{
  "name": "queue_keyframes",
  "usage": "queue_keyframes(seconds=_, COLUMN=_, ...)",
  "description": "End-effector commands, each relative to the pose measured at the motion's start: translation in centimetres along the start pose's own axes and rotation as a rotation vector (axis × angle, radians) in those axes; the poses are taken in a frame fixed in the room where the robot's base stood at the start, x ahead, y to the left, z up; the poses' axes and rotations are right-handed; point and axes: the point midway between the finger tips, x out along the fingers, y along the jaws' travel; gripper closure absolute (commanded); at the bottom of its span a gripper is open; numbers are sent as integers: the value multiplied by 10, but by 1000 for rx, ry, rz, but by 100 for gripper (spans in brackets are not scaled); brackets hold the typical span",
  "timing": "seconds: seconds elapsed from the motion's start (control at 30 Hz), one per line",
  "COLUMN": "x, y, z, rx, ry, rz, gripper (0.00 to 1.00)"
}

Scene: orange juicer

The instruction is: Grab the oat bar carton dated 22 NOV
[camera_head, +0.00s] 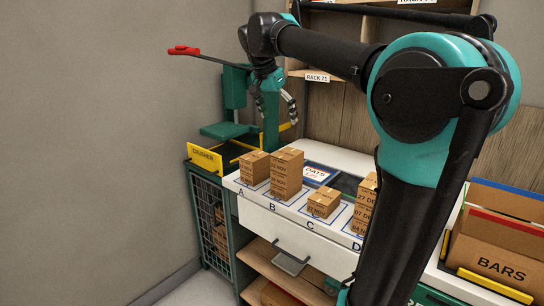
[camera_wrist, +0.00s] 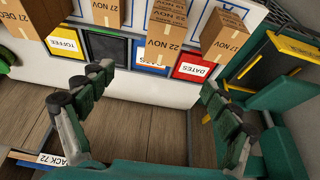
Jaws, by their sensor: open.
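Cardboard cartons stand in stacks on a white counter. Stack A (camera_head: 254,166) is at the left, the taller stack B (camera_head: 286,174) is beside it, a single carton (camera_head: 323,202) stands on C, and stack D (camera_head: 366,205) is partly behind my arm. The blue-framed OATS card (camera_head: 317,172) lies behind B.
A green crusher with a yellow sign (camera_head: 205,159) stands left of the counter. A red-ended lever (camera_head: 184,50) sticks out above it. A BARS box (camera_head: 496,258) is at the right. A wooden rack (camera_head: 330,110) stands behind. The wrist view shows DATES (camera_wrist: 196,67) and TOFFEES (camera_wrist: 64,46) cards.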

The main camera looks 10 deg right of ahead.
Motion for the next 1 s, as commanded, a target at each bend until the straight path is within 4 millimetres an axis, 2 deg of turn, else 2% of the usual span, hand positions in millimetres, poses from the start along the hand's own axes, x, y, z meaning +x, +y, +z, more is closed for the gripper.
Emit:
queue_keyframes(seconds=0.17, x=17, y=0, z=0, rx=4, ry=0, rz=2, gripper=11)
queue_keyframes(seconds=0.6, x=101, y=0, z=0, rx=3, ry=1, rz=1, gripper=11)
queue_keyframes(seconds=1.0, x=136, y=-2, z=0, rx=2, ry=0, rz=1, gripper=11)
